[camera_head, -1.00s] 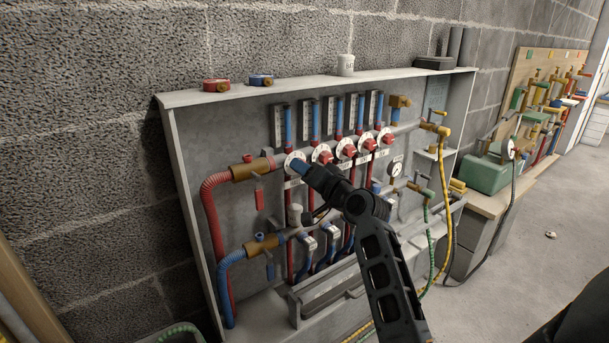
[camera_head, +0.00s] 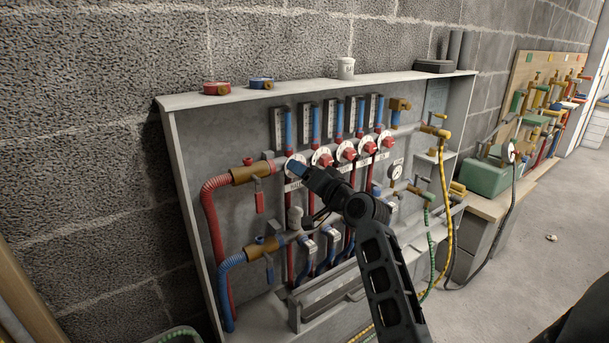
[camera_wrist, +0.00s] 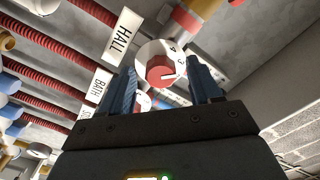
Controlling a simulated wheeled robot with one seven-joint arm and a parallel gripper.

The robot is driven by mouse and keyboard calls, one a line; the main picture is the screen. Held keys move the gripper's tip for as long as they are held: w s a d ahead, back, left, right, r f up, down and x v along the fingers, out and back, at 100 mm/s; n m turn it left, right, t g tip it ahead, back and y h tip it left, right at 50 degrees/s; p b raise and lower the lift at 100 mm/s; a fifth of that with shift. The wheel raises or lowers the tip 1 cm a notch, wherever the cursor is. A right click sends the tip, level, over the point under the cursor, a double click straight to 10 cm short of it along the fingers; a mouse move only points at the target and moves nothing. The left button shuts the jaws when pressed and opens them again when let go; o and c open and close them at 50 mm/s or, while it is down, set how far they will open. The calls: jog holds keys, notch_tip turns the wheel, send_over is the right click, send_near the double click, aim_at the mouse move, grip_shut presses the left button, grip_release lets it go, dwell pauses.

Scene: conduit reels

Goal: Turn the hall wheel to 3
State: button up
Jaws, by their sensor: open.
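The hall wheel is a red knob (camera_wrist: 160,68) on a white numbered dial (camera_wrist: 172,50), under the HALL label (camera_wrist: 124,36) in the wrist view. Part of that wheel's white dial (camera_head: 289,162) shows.
Several similar red wheels (camera_head: 346,150) sit close by to the right in the same row. In the wrist view the BATH label (camera_wrist: 100,86) is beside HALL. Red pipes (camera_head: 213,215), blue pipes (camera_head: 228,280) and a gauge (camera_head: 396,170) surround the row. The floor (camera_head: 530,250) at right is mostly clear.

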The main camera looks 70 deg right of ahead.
jog(key=v, duration=0.7)
jog(key=shift+s+a, duration=0.25)
jog(key=shift+s, duration=0.05)
jog(key=shift+f, duration=0.1)
